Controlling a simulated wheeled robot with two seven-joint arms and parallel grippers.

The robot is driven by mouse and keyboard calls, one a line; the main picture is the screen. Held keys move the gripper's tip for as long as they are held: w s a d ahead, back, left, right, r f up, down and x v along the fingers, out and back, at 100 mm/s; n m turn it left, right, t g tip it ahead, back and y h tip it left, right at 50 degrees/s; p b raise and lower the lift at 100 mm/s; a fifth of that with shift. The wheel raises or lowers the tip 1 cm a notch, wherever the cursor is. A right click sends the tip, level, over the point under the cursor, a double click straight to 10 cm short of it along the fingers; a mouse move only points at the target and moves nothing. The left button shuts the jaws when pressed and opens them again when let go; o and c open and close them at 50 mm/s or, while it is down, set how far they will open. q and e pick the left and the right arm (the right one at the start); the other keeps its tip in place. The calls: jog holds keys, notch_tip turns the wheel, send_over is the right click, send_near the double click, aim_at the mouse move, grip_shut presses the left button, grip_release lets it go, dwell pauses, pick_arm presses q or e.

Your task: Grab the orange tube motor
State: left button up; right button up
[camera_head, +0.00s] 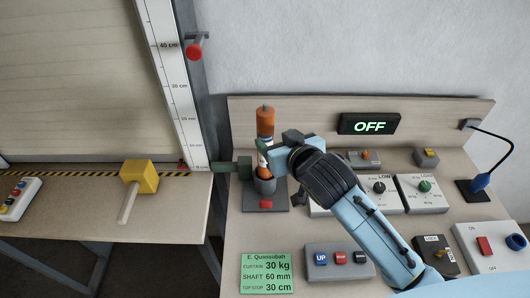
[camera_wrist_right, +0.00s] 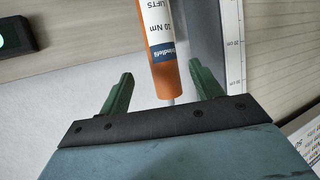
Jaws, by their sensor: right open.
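The orange tube motor (camera_head: 265,124) stands upright in a dark grey cup-shaped holder (camera_head: 264,187) at the left of the bench. It has a white and blue label. Visible gaps separate the motor from both fingers. My left gripper does not show.
A dark green block (camera_head: 230,170) is left of the holder. Switch boxes (camera_head: 421,194) and a lit OFF display (camera_head: 369,125) are to the right. A green card (camera_head: 266,273) and a button box (camera_head: 340,258) lie in front. A yellow mallet (camera_head: 140,177) lies on the left table.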

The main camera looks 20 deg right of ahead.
aim_at(269, 132)
jog(key=x, duration=0.2)
jog(key=shift+w+a, duration=0.15)
jog(key=shift+w, duration=0.2)
jog(key=x, duration=0.3)
jog(key=shift+w+a+p, duration=0.15)
jog(key=shift+w+p, duration=0.1)
jog(key=shift+p, duration=0.15)
jog(key=shift+w+f, duration=0.25)
jog(key=shift+w, duration=0.1)
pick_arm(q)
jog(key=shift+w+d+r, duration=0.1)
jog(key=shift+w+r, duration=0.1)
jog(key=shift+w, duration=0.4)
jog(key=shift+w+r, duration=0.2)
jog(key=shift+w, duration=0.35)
pick_arm(e)
jog(key=shift+c, duration=0.5)
grip_shut()
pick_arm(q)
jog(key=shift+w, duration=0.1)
pick_arm(e)
jog(key=shift+w+r, duration=0.1)
jog(key=shift+r, duration=0.1)
